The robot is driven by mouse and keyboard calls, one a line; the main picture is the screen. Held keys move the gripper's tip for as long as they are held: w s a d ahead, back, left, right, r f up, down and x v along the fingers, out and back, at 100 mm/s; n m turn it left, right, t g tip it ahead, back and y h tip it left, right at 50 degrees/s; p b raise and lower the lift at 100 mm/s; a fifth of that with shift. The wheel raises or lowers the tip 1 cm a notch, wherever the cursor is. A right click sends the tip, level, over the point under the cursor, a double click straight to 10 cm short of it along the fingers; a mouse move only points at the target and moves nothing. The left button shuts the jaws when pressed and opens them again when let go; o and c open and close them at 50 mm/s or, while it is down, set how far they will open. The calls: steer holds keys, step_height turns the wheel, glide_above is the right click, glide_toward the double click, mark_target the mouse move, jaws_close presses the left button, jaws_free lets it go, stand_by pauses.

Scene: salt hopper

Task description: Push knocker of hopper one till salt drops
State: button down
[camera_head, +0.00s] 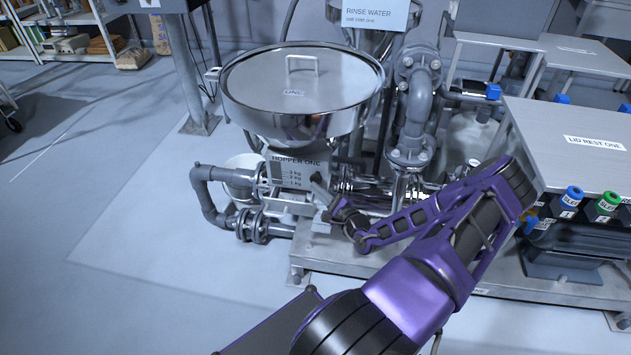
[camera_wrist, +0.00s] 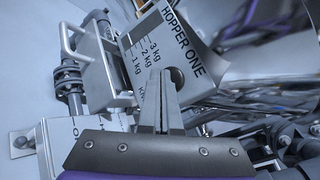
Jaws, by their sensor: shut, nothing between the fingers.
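Hopper one (camera_head: 300,92) is a round steel hopper with a lid marked ONE, left of centre in the head view. Below its bowl is a grey plate (camera_head: 290,171) reading HOPPER ONE with kg marks; the plate also shows tilted in the wrist view (camera_wrist: 146,51). In the wrist view a dark round knob (camera_wrist: 178,76), which looks like the knocker, is at the plate's lower edge, beside a partly hidden label starting KN. My gripper (camera_head: 316,181) is shut and empty; in the wrist view its fingertips (camera_wrist: 160,73) overlap the knob's left side. I cannot tell whether they touch. No salt is visible.
A metal handle (camera_wrist: 82,42) stands left of the plate in the wrist view. Grey pipes (camera_head: 418,110) rise right of the hopper. The floor at left is clear.

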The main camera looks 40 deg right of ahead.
steer(key=shift+w+d, duration=0.5)
steer(key=shift+d, duration=0.1)
stand_by(1.1)
steer(key=shift+s+a+p, duration=0.65)
steer(key=shift+s+a, duration=0.15)
steer(key=shift+a, duration=0.1)
steer(key=shift+s+a+p, duration=1.35)
steer(key=shift+s+a, duration=0.3)
steer(key=shift+a, duration=0.3)
